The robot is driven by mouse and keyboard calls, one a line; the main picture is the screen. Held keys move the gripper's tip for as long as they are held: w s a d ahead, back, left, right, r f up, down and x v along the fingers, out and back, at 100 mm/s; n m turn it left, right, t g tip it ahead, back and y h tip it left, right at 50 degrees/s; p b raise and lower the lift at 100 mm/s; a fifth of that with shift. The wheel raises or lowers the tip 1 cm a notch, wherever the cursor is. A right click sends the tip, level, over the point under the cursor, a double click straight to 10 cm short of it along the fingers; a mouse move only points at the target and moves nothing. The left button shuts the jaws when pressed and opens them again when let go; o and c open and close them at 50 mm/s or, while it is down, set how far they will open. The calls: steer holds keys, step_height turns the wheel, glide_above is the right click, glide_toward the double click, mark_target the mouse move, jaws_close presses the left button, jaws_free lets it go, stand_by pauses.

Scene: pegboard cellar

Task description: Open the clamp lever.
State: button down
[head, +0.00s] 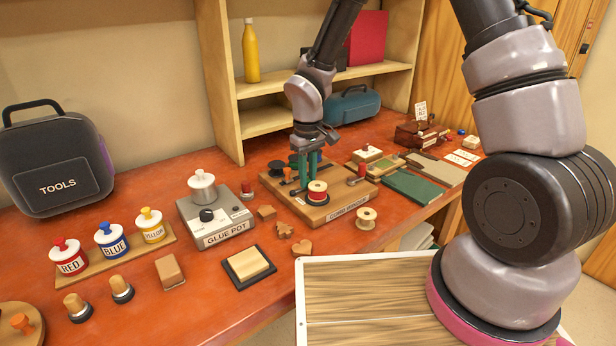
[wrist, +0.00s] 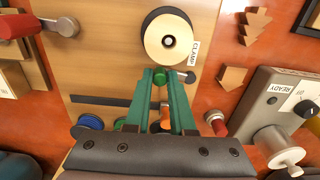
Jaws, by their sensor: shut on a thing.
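The wooden cord winder board (head: 290,208) stands on the bench in the head view. A spool with a cream top and red cord (head: 317,187) sits on it, and the wrist view shows the spool (wrist: 171,41) from above. A CLAMP label (wrist: 193,53) is beside the spool. My gripper (head: 308,178) is low over the board, behind the spool. In the wrist view my gripper (wrist: 160,76) has its green fingertips closed around a small green knob (wrist: 160,75), apparently the clamp lever's. The lever's arm is mostly hidden by the fingers.
An orange knob (wrist: 165,117) shows between the fingers, with a blue knob (wrist: 90,122) to the left. The glue pot (head: 215,215) stands left of the board. Wooden shapes (head: 302,247) lie in front.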

steer(key=n, duration=0.1)
steer(key=w+n, duration=0.1)
steer(key=n, duration=0.1)
steer(key=shift+w+a, duration=0.1)
steer(key=shift+a, duration=0.25)
steer(key=shift+w+a+n, duration=0.2)
steer(key=shift+a+n, duration=0.05)
steer(key=shift+n, duration=0.65)
steer(key=shift+w+a+n, duration=0.2)
steer(key=shift+a+n, duration=0.05)
steer(key=shift+n, duration=0.65)
steer(key=shift+r, duration=0.1)
steer(key=c, duration=0.8)
jaws_free()
steer(key=shift+o, duration=0.2)
step_height(320, 180, up, 11)
